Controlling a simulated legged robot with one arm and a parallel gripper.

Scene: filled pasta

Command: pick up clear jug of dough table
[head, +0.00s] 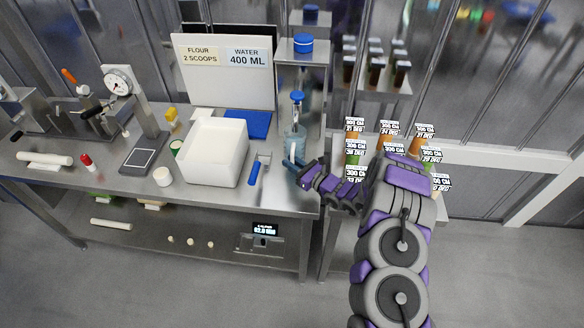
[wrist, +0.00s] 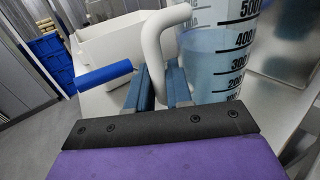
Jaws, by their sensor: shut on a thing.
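The clear jug (head: 295,143) stands upright on the steel dough table (head: 225,199) near its right end, below a blue-topped dispenser. In the wrist view the jug (wrist: 222,65) shows dark measuring marks, bluish contents and a white handle (wrist: 152,50). My gripper (head: 294,166) reaches in from the right at the jug's near side. In the wrist view my gripper's blue-grey fingers (wrist: 160,88) are shut on the handle, one on each side of it. The jug's base is partly hidden in the wrist view.
A white bin (head: 212,152) stands left of the jug, with a blue-handled scoop (head: 254,172) between them. A sign board (head: 225,70) stands behind. Several labelled jars (head: 388,140) are on a stand to the right. A scale (head: 140,160) is farther left.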

